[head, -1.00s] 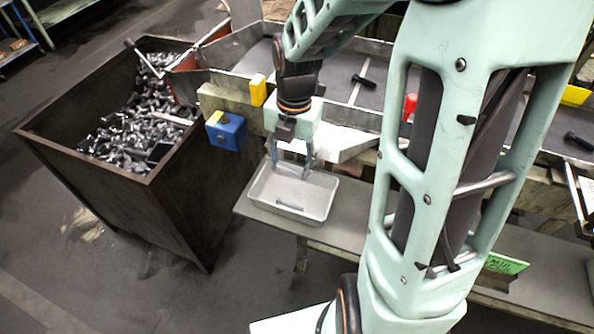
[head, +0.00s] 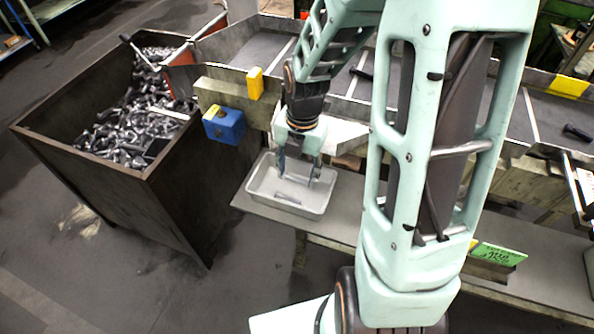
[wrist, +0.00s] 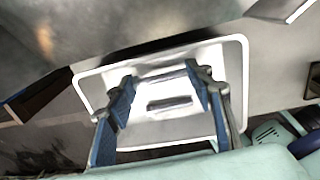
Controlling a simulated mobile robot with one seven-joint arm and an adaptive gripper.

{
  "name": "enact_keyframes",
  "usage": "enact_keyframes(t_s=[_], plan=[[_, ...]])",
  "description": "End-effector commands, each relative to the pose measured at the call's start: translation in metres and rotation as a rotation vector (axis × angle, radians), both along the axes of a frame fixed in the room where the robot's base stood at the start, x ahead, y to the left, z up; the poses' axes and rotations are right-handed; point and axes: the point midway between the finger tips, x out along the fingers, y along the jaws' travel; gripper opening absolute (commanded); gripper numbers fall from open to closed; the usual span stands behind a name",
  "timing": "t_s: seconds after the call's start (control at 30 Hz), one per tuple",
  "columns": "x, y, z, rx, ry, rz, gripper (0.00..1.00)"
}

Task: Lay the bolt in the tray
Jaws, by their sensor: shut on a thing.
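The tray (head: 318,205) is a shallow pale metal pan on a grey shelf. My gripper (head: 298,180) points down over it, its tips at or just above the tray's inside. In the wrist view my gripper (wrist: 163,78) has its two blue fingers spread apart, shut on the bolt (wrist: 162,76), a thin grey piece spanning the fingertips. A short dark bar shows on the tray floor below the fingers; I cannot tell if it is a shadow or another piece. The tray (wrist: 240,60) also shows in the wrist view.
A big dark bin (head: 150,185) full of bolts stands at the left. Dark bolts lie on the machine bed behind.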

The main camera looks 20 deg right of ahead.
Motion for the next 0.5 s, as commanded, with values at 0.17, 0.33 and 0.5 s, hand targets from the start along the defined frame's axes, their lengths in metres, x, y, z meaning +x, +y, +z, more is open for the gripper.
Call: enact_keyframes(t_s=[0.17, 0.33, 0.5], plan=[[0.0001, 0.0001, -0.0064, 0.0, 0.0, 0.0, 0.19], [0.0001, 0.0001, -0.0069, 0.0, 0.0, 0.0, 0.5], [0.0, 0.0, -0.0068, 0.0, 0.0, 0.0, 0.66]])
